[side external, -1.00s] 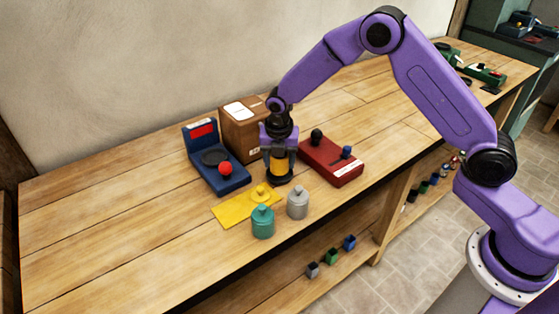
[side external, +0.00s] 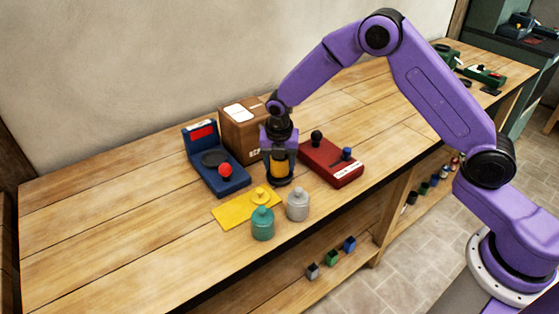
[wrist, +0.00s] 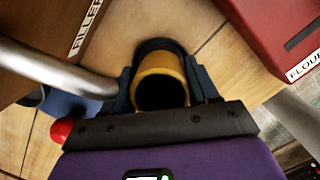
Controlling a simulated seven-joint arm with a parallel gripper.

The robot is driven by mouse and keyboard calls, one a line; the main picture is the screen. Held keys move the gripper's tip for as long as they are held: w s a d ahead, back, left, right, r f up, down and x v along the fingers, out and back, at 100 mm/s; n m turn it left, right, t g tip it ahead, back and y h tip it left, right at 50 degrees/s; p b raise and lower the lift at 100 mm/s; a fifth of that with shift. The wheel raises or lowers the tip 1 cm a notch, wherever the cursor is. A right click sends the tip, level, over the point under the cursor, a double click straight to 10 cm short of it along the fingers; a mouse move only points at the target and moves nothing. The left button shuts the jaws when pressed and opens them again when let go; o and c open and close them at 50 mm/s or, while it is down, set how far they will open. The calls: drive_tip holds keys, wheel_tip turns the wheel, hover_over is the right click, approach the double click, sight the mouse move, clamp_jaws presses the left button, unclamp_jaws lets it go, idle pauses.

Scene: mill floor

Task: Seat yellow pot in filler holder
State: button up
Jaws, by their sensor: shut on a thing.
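The yellow pot (side external: 278,170) is upright between the fingers of my gripper (side external: 279,172), which is shut on it. In the wrist view the pot (wrist: 160,68) shows as a yellow ring with a dark opening, between the two fingertips (wrist: 160,90). A black round holder (side external: 279,182) is at the pot's lower end; it also shows as a dark rim beyond the pot in the wrist view (wrist: 158,44). The pot's bottom is hidden, so I cannot tell whether it is fully seated. A FILLER label (wrist: 86,28) is at upper left.
A brown box (side external: 240,130) stands behind my gripper. A blue device (side external: 228,184) with a red knob is left, a red FLOUR device (side external: 333,164) right. A teal pot (side external: 263,224), a grey pot (side external: 298,206) and a yellow mat (side external: 232,211) with a yellow knobbed piece (side external: 265,195) are in front.

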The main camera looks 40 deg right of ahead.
sight(279, 174)
drive_tip(key=shift+f, duration=0.65)
drive_tip(key=shift+r, duration=0.85)
drive_tip(key=shift+f, duration=0.8)
idle(1.2)
drive_tip(key=o, duration=1.2)
drive_tip(key=shift+f, duration=0.1)
drive_tip(key=shift+s+a+r, duration=0.2)
drive_tip(key=shift+r, duration=1.65)
drive_tip(key=shift+s+a+r, duration=0.15)
drive_tip(key=shift+s+r, duration=0.1)
drive_tip(key=shift+r, duration=1.55)
drive_tip(key=shift+s+a+r, duration=0.2)
drive_tip(key=shift+r, duration=1.65)
drive_tip(key=shift+s, duration=0.1)
